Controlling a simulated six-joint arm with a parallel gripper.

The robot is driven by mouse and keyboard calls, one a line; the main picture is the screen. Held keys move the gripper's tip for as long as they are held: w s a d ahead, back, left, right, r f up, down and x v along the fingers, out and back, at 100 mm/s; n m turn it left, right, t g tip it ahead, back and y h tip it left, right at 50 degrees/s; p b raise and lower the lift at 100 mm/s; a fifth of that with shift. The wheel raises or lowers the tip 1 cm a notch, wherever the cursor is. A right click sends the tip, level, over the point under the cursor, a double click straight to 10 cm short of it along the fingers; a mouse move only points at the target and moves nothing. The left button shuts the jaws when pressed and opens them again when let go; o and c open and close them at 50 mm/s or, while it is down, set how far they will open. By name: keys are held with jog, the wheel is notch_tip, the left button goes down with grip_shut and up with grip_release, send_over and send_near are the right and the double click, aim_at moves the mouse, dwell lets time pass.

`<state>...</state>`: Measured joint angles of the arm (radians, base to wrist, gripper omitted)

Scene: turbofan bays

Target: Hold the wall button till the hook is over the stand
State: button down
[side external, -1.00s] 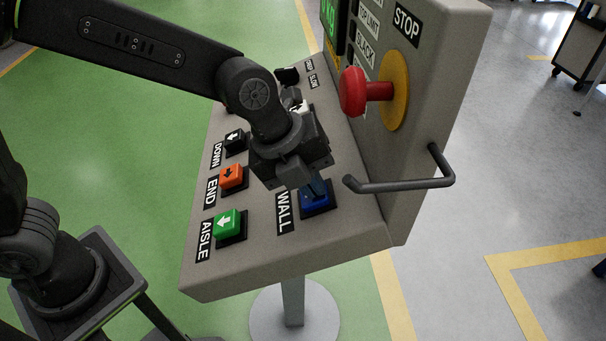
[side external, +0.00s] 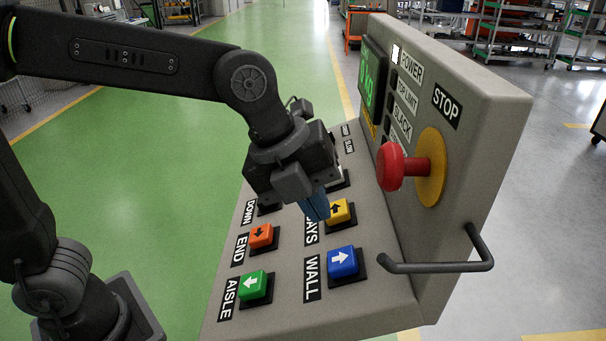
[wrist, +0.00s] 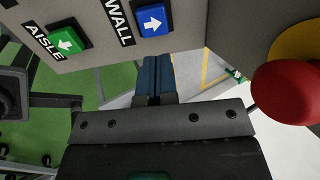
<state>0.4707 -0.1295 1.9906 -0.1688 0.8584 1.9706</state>
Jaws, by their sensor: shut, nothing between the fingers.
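The blue wall button (side external: 342,261), with a white arrow, sits at the near right of the sloped console panel beside its WALL label. It also shows at the top of the wrist view (wrist: 152,21). My gripper (side external: 318,212) is shut and empty, its blue fingertips together. In the side view it hangs above the panel, in front of the yellow button, clear of the wall button. In the wrist view the fingertips (wrist: 157,60) lie just below the wall button in the picture. The hook and the stand are not in view.
Green aisle (side external: 253,285), orange end (side external: 261,236) and yellow (side external: 340,211) buttons are close by. A red stop knob (side external: 391,166) and a bent handle (side external: 440,266) stick out from the upright panel at right.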

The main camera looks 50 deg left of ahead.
jog(key=shift+v, duration=2.25)
jog(key=shift+w, duration=0.1)
jog(key=s+a+f+n+t+y, duration=0.1)
jog(key=s+a+f+n, duration=0.3)
jog(key=a+n, duration=0.4)
jog(key=s+a+f+n+y, duration=0.2)
jog(key=a+n, duration=0.7)
jog(key=n, duration=1)
jog(key=s+f, duration=0.1)
jog(key=s, duration=0.1)
jog(key=shift+s+f+t+y, duration=0.3)
jog(key=shift+s+f+t, duration=0.05)
jog(key=shift+t, duration=0.05)
